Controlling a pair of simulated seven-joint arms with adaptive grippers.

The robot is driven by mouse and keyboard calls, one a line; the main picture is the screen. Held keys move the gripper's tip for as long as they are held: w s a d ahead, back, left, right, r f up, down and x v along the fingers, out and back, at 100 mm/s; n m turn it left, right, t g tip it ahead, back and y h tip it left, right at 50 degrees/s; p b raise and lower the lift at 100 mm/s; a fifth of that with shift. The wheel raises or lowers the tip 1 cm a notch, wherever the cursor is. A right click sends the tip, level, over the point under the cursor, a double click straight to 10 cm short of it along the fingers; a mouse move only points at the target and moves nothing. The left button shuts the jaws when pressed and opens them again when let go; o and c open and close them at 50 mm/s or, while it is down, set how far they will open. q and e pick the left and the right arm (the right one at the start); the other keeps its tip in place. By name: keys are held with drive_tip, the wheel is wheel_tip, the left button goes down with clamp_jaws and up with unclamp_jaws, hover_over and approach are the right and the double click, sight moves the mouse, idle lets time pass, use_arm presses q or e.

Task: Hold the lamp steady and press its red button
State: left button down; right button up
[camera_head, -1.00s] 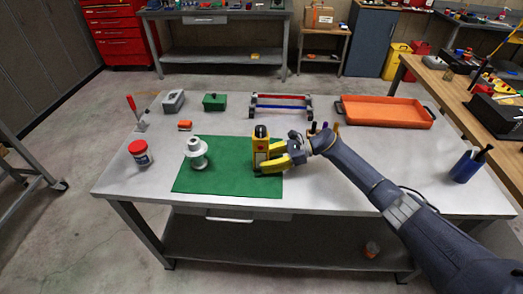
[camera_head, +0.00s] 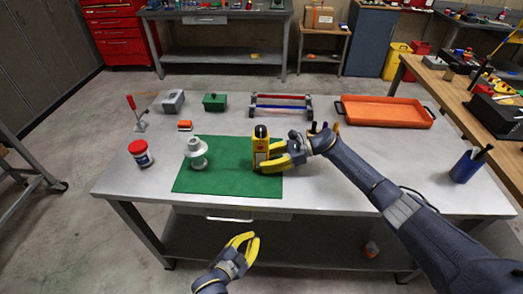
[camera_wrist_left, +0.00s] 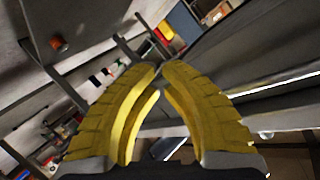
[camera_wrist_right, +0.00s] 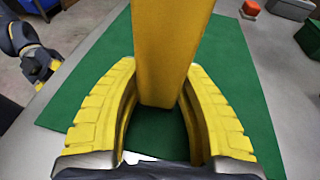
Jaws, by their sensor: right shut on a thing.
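The lamp (camera_head: 260,150) is a yellow upright block with a dark top, standing on the green mat (camera_head: 215,180). My right gripper (camera_head: 270,159) is shut on its lower part from the right. In the right wrist view the lamp's yellow body (camera_wrist_right: 168,50) rises between the two fingers (camera_wrist_right: 165,100). The red button cannot be made out clearly. My left gripper (camera_head: 250,238) is in front of the table's front edge, below and apart from the lamp. Its fingertips (camera_wrist_left: 160,66) come together with nothing between them.
A white-grey round fitting (camera_head: 196,153) stands on the mat left of the lamp. A red-lidded jar (camera_head: 141,153) is farther left. An orange tray (camera_head: 385,112) lies at the back right. The table's front edge (camera_head: 300,212) lies between my left gripper and the mat.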

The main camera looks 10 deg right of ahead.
sight(261, 148)
drive_tip(key=shift+f, duration=0.1)
use_arm(q)
drive_tip(key=w+d+r+m+t+h, duration=0.1)
drive_tip(key=w+d+r+h, duration=0.15)
drive_tip(key=r, duration=1.15)
drive_tip(key=w+d+r+m+t+h, duration=0.1)
drive_tip(key=w+d+r+h, duration=0.15)
drive_tip(key=r, duration=1.05)
drive_tip(key=w+d, duration=0.1)
drive_tip(key=w, duration=0.7)
drive_tip(key=shift+w+d+r, duration=0.25)
drive_tip(key=shift+w+r, duration=0.15)
drive_tip(key=shift+r, duration=0.05)
drive_tip(key=shift+w, duration=0.6)
drive_tip(key=shift+s, duration=0.6)
idle(0.3)
